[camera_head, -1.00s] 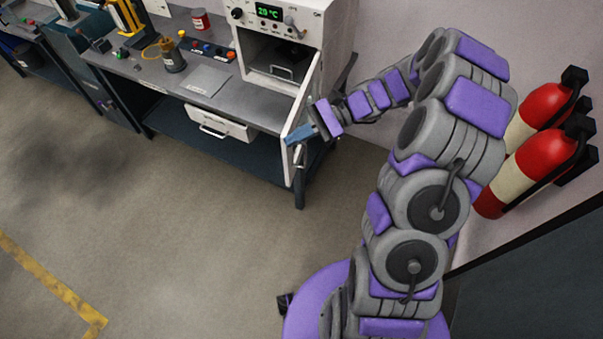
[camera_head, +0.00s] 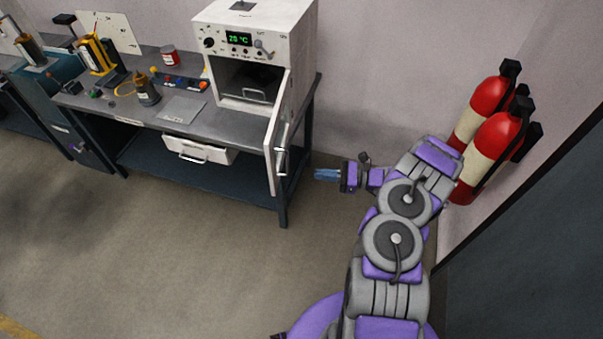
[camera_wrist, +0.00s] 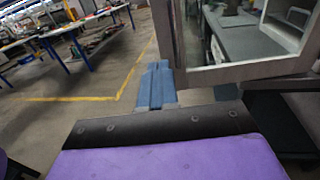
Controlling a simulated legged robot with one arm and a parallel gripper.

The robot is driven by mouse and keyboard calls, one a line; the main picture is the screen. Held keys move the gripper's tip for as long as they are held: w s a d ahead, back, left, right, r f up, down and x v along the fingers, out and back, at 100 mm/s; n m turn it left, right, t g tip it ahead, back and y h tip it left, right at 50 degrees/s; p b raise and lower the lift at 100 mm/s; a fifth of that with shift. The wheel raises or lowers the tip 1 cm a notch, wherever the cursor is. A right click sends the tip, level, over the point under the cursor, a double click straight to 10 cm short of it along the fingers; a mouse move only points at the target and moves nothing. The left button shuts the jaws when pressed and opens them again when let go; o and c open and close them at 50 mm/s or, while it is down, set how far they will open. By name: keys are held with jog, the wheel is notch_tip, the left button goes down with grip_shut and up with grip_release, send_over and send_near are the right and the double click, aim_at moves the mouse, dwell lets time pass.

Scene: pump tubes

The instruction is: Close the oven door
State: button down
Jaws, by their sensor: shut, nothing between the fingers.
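The white oven (camera_head: 297,45) stands at the right end of the workbench, its display lit green. Inside the cavity a small metal handle or tray (camera_head: 254,93) shows. My gripper (camera_head: 318,174) is to the right of the door, pointing left at it, with a gap between them in the head view. Its blue fingers are shut and empty. In the wrist view the fingers (camera_wrist: 156,86) are together, just left of a pale framed panel.
The grey bench top (camera_head: 224,119) holds a bottle (camera_head: 147,91), a red can (camera_head: 168,55) and a plate. A white drawer (camera_head: 197,151) hangs below it. The floor in front is clear.

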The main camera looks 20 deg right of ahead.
aim_at(273, 168)
jog(key=b+x, duration=0.2)
jog(key=x, duration=1.1)
jog(key=shift+w+a, duration=0.15)
jog(key=shift+d, duration=0.2)
